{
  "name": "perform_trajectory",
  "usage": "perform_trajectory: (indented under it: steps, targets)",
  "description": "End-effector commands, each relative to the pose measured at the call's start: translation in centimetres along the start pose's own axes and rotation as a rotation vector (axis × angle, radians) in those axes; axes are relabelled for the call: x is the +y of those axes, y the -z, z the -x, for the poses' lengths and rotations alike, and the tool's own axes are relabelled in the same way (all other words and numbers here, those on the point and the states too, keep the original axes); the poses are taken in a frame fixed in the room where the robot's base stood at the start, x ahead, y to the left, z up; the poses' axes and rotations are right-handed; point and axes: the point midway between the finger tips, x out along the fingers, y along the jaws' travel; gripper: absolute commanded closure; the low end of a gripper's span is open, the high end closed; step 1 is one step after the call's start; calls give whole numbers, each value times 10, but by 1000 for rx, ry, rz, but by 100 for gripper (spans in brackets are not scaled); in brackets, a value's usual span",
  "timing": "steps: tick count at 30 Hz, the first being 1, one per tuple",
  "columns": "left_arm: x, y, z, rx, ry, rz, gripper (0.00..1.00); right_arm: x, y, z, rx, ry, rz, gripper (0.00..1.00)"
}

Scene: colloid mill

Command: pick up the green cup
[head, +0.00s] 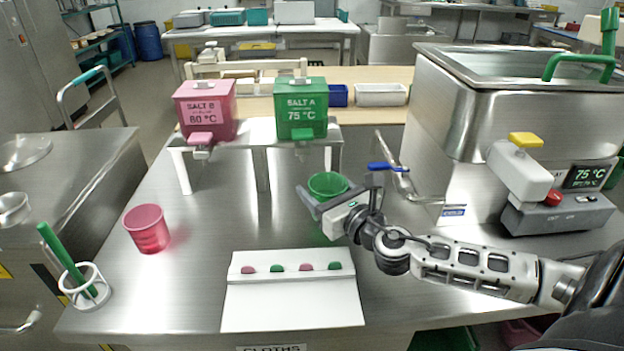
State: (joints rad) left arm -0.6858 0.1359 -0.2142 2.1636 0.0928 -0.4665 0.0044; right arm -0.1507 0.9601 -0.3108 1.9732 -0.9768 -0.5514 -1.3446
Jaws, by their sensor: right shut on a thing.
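The green cup (328,184) is in the middle of the head view, in front of the salt dispensers. My right gripper (332,200) reaches in from the right and is shut on the green cup, one finger on its left side. The lower part of the cup is hidden behind the gripper. A faint green tint shows on the steel table (195,290) below it; I cannot tell whether the cup touches the table. My left gripper is not in view.
A pink cup (147,229) stands at the left. A pink dispenser (206,108) and a green dispenser (301,106) stand on a raised shelf. A white card (292,300) lies in front. A steel mill tank (470,110) with a blue-handled tap (388,167) stands right.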

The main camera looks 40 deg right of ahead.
Motion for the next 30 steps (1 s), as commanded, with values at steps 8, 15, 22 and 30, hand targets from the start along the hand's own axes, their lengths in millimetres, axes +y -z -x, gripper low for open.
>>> perform_trajectory:
  steps: [8, 15, 22, 30]
  targets:
    - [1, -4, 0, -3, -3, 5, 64, 0, 1, 39, 3, -1, 1, 67]
    - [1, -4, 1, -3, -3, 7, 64, 0, 1, 64, 2, -2, 1, 67]
    - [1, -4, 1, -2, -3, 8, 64, 0, 0, 80, 1, 0, -1, 67]
    - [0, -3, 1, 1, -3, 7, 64, 0, 0, 90, 0, 0, 0, 67]
